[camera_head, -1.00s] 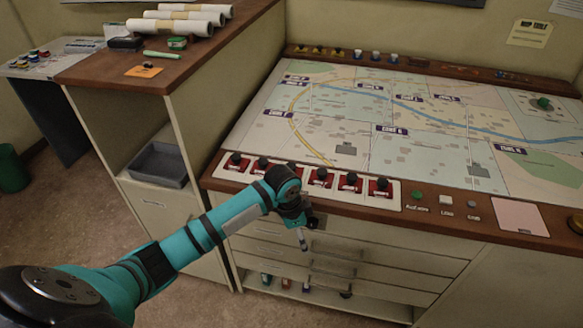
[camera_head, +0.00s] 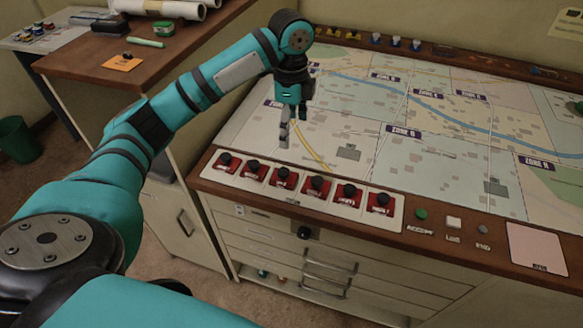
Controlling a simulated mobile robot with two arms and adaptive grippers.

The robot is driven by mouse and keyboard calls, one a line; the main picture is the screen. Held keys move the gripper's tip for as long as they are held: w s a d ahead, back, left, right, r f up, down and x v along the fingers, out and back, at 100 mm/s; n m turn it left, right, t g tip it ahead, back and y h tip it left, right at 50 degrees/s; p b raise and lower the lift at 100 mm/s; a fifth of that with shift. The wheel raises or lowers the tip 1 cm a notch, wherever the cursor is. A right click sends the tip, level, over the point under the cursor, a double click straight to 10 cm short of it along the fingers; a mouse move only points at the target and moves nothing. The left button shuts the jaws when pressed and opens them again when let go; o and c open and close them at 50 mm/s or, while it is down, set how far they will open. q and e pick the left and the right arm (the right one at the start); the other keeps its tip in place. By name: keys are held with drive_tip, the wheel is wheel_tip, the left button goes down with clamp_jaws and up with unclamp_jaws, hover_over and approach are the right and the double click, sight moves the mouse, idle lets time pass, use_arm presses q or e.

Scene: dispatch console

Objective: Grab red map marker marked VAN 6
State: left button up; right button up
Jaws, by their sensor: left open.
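Several red map markers with black knobs stand in a row on a pale strip along the console's front ledge. They run from the leftmost red marker (camera_head: 227,164) to the rightmost red marker (camera_head: 380,203). Their labels are too small to read surely, so I cannot tell which is VAN 6. My left gripper (camera_head: 285,133) is open and empty, pointing down over the left part of the map (camera_head: 350,120), behind the row and apart from the markers. My right gripper is not in view.
Right of the row are a green button (camera_head: 421,214), a white button (camera_head: 453,222) and a pink pad (camera_head: 537,247). Yellow, blue and white pieces line the map's back edge. A wooden counter (camera_head: 85,70) with paper rolls (camera_head: 165,9) stands left. Drawers (camera_head: 290,245) lie below the ledge.

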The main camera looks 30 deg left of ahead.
use_arm(q)
drive_tip(key=p, duration=0.1)
hover_over(287, 172)
drive_tip(key=f, duration=0.6)
drive_tip(key=shift+s+d+f, duration=0.1)
drive_tip(key=shift+d+f, duration=0.25)
drive_tip(key=f, duration=0.4)
drive_tip(key=shift+w+f+p, duration=0.3)
drive_tip(key=shift+f+p, duration=0.05)
drive_tip(key=shift+f, duration=0.2)
drive_tip(key=f, duration=0.1)
drive_tip(key=f+p, duration=0.1)
drive_tip(key=f, duration=0.2)
drive_tip(key=shift+s+a+f, duration=0.2)
drive_tip(key=shift+s+a, duration=0.1)
drive_tip(key=shift+a, duration=0.1)
drive_tip(key=shift+f, duration=0.3)
drive_tip(key=c, duration=1.2)
drive_tip(key=shift+c, duration=0.5)
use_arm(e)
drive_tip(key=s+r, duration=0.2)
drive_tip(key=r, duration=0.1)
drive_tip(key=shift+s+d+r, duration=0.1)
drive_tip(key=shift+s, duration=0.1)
use_arm(q)
drive_tip(key=shift+r, duration=0.15)
